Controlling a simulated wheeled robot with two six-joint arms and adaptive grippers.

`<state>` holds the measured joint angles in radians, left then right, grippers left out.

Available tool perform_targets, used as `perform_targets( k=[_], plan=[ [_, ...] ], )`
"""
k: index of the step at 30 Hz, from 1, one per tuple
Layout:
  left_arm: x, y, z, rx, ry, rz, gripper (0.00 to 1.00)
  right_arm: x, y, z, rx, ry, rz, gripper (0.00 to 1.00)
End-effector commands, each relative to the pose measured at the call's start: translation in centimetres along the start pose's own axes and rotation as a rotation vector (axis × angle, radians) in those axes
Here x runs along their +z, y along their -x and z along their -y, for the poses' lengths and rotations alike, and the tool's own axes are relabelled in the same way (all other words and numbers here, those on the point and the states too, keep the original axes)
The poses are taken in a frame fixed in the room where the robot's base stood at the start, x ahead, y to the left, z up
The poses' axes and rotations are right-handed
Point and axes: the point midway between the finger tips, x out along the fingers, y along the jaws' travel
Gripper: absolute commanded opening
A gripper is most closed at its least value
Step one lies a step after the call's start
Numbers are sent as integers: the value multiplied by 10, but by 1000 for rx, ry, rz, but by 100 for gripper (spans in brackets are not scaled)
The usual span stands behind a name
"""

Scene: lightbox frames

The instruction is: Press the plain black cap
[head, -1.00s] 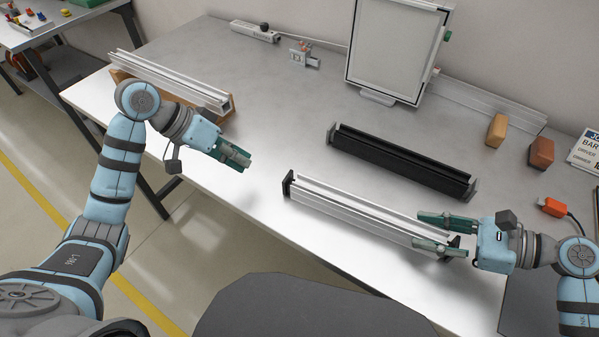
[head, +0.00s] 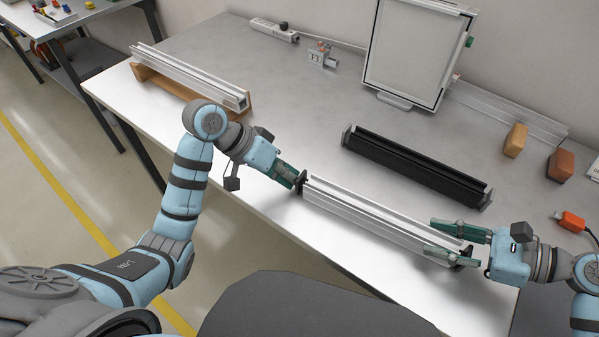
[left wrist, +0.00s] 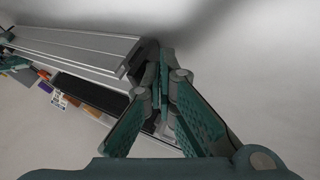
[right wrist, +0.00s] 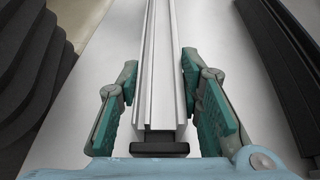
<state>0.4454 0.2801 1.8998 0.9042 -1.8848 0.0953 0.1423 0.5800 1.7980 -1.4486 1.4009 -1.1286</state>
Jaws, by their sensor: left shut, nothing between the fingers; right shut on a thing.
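A silver aluminium profile (head: 375,219) lies along the front of the bench with a black cap at each end. The left cap (head: 301,182) is at the tips of my left gripper (head: 292,177), which is shut and empty. In the left wrist view this cap (left wrist: 137,62) is close beside the fingers; I cannot tell whether they touch. The right cap (head: 467,254) lies between the fingers of my right gripper (head: 431,237), and it shows in the right wrist view (right wrist: 160,149). My right gripper is shut on the profile. I cannot tell which cap is the plain one.
A black rail (head: 415,166) with end pieces lies behind the profile. A framed panel (head: 415,50) stands at the back. Another silver profile (head: 190,75) rests on a wooden holder at the left. Tan (head: 515,140) and brown (head: 561,165) blocks sit at the right.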

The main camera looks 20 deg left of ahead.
Motion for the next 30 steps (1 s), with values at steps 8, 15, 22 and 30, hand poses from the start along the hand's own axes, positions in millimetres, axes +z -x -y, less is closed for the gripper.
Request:
perform_targets(
  k=[8, 15, 22, 30],
  plan=[
    [0, -8, -16, 5, 0, 0, 0, 0, 0, 0, 1, 0, 0, 0],
    [0, -7, -13, 6, 0, 0, 0, 0, -1, 0, 1, 0, 2, 0],
    [1, 11, 20, -5, 2, 1, 0, 0, 0, 0, 1, 0, 1, 0],
    [0, 76, 22, -7, -1, -3, 0, 0, 0, 0, 0, 0, 1, 0]
  ],
)
